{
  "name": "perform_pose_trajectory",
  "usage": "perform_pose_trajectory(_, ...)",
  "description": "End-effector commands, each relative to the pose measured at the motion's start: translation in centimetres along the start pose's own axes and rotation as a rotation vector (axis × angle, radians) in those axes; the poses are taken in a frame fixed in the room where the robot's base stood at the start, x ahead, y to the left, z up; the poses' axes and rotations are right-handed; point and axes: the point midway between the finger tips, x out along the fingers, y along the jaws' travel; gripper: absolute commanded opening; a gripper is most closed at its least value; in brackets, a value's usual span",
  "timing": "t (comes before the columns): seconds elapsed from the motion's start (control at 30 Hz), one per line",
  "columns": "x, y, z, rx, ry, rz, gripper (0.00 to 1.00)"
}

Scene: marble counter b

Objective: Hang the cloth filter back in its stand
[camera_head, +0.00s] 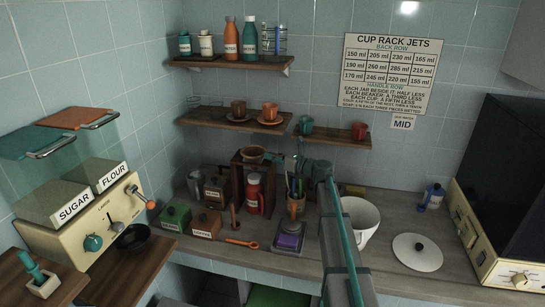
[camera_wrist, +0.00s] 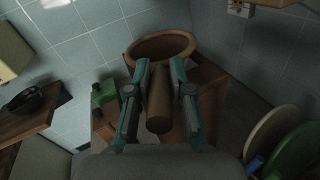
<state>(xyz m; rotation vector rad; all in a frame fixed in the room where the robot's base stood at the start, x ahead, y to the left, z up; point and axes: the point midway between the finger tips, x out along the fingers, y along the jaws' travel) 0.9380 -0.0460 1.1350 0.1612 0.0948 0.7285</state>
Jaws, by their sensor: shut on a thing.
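The cloth filter (camera_wrist: 160,40) shows in the wrist view as a round brown rim with a thick brown handle (camera_wrist: 159,105) pointing toward me. My gripper (camera_wrist: 160,70) is shut on this handle, one finger on each side. The wooden stand (camera_wrist: 205,80) is beneath and behind the rim. In the head view the filter's brown rim (camera_head: 252,153) appears at the top of the dark wooden stand (camera_head: 237,182). I cannot tell whether the rim rests on the stand or hovers just above it. The cloth is not clearly visible.
A utensil pot (camera_head: 296,205) and white bowl (camera_head: 360,217) are to the right. A cup shelf (camera_head: 220,119) hangs above.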

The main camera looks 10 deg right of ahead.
Motion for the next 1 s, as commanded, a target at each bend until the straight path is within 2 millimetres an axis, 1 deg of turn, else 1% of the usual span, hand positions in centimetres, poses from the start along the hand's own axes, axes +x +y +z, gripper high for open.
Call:
perform_pose_trajectory(0.3,0.0,0.0,-0.1,0.000,-0.001,0.000,0.00)
perform_pose_trajectory(0.33,0.0,0.0,-0.1,0.000,-0.001,0.000,0.24)
perform_pose_trajectory(0.4,0.0,0.0,-0.1,0.000,-0.001,0.000,0.36)
perform_pose_trajectory(0.5,0.0,0.0,-0.1,0.000,0.000,0.000,0.50)
perform_pose_trajectory(0.83,0.0,0.0,0.0,-0.001,0.000,0.000,0.50)
perform_pose_trajectory(0.93,0.0,0.1,0.7,-0.002,-0.001,0.000,0.50)
perform_pose_trajectory(1.0,0.0,0.3,1.5,-0.002,-0.001,0.000,0.50)
